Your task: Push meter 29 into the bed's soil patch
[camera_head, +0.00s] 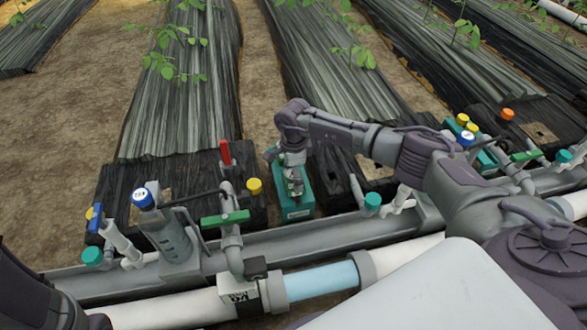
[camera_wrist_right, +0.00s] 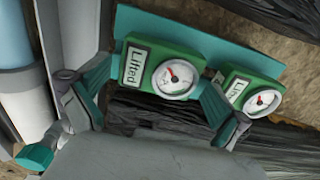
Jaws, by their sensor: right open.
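Two green meters with white round dials show in the right wrist view: a nearer one (camera_wrist_right: 160,72) and another to its right (camera_wrist_right: 250,95). The nearer label reads "Lifted"; the other is partly covered. I cannot read a 29 on either. They stand at a teal holder (camera_wrist_right: 205,45), which shows in the head view as a teal box (camera_head: 297,207). My right gripper (camera_wrist_right: 158,82) is open, its fingers on either side of the nearer meter; contact is unclear. In the head view it (camera_head: 291,178) is over the box. Tan soil patches show in the left bed (camera_head: 137,212) and middle bed (camera_head: 372,170).
Grey channel (camera_head: 330,232) and white pipe (camera_head: 180,308) run across the front. Bare ground lies between the plastic-covered beds.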

